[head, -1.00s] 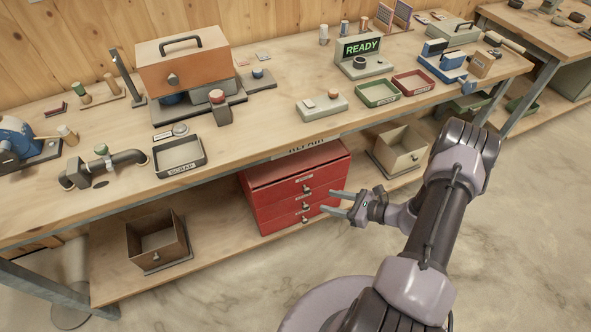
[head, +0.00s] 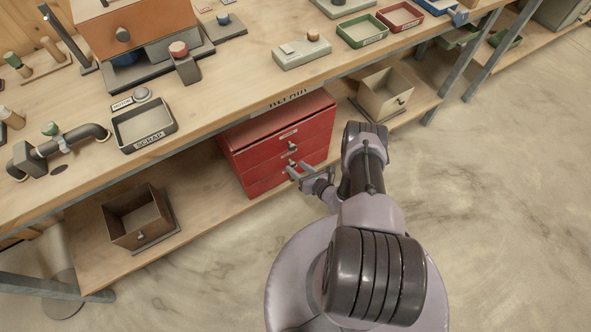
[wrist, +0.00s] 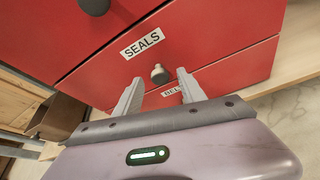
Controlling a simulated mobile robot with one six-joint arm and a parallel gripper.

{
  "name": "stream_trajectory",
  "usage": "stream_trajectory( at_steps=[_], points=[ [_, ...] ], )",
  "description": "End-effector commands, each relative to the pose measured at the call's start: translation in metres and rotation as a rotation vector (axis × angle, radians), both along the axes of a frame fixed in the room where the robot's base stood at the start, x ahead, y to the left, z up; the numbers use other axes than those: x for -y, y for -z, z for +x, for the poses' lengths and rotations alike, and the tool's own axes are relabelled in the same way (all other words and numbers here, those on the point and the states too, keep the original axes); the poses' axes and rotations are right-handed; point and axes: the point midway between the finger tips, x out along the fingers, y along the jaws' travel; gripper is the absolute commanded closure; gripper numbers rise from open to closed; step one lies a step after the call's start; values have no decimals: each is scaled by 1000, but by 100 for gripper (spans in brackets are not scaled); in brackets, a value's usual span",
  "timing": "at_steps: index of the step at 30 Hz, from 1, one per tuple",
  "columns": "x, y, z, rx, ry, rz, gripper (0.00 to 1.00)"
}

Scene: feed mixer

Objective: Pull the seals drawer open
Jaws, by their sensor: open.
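The red drawer unit (head: 240,143) stands on the lower shelf under the bench. In the wrist view, the seals drawer (wrist: 198,42) has a white SEALS label (wrist: 142,43) and a small knob (wrist: 159,73) below it. It looks like the middle drawer and appears shut. My gripper (wrist: 160,77) is open, its fingertips on either side of that knob in the picture. Whether the knob is between the fingers or just beyond them, I cannot tell. In the head view my gripper (head: 297,172) is close to the drawer fronts and partly hides the lower ones.
A drawer with a label starting "BEL" (wrist: 172,91) lies below, and a dark knob (wrist: 94,5) shows above. A brown bin (head: 157,208) and a beige bin (head: 372,103) flank the unit. The bench edge overhangs it. The floor (head: 480,220) in front is clear.

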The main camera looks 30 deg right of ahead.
Motion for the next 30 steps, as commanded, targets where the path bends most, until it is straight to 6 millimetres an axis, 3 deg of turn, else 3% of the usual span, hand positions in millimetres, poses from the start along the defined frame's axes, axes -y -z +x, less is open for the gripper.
stream_trajectory(
  at_steps=[5,13,20,30],
  points=[
    [-2,6,14,0,0,1,52],
    [-3,5,16,0,0,1,52],
    [-3,5,16,0,0,1,97],
    [-3,6,16,-1,0,1,100]
  ],
)
